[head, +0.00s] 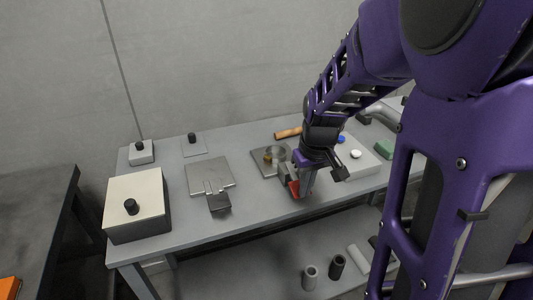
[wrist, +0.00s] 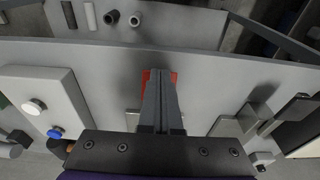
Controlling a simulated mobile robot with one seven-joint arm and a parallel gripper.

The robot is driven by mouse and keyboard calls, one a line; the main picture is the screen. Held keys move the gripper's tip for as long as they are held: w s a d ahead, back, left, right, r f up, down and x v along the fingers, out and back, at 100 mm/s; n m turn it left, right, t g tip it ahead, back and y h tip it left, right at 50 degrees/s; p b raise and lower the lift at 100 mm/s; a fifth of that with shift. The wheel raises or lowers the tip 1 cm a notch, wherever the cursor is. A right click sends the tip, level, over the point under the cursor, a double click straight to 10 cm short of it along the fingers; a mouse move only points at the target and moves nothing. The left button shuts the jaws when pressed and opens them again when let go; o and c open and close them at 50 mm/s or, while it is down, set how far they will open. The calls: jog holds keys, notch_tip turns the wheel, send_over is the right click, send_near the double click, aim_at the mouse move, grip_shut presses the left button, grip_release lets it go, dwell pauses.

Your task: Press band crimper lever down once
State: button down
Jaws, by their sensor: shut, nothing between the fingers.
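The band crimper appears to be the small device on the bench with a red lever end (head: 293,187), partly hidden by my gripper in the head view. In the wrist view the red lever end (wrist: 147,76) shows on both sides of the fingertips. My gripper (head: 305,191) is shut and empty, pointing down over the red end. In the wrist view its fingers (wrist: 160,78) are together, in front of the red part. I cannot tell whether they touch it.
Left of the crimper are a flat plate with a dark-ended handle (head: 219,202) and a white-topped box with a black knob (head: 135,199). A panel with white and blue buttons (head: 366,160) stands at right. The front bench strip is clear.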

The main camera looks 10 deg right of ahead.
jog(key=shift+r, duration=0.15)
jog(key=shift+s+r+p, duration=0.15)
jog(key=shift+r+p, duration=0.65)
jog(key=shift+r, duration=0.15)
jog(key=shift+s+r+p, duration=0.15)
jog(key=shift+r+p, duration=0.65)
jog(key=shift+r, duration=0.15)
notch_tip(320, 180, up, 7)
jog(key=p, duration=0.5)
jog(key=shift+s, duration=0.35)
jog(key=shift+d, duration=0.1)
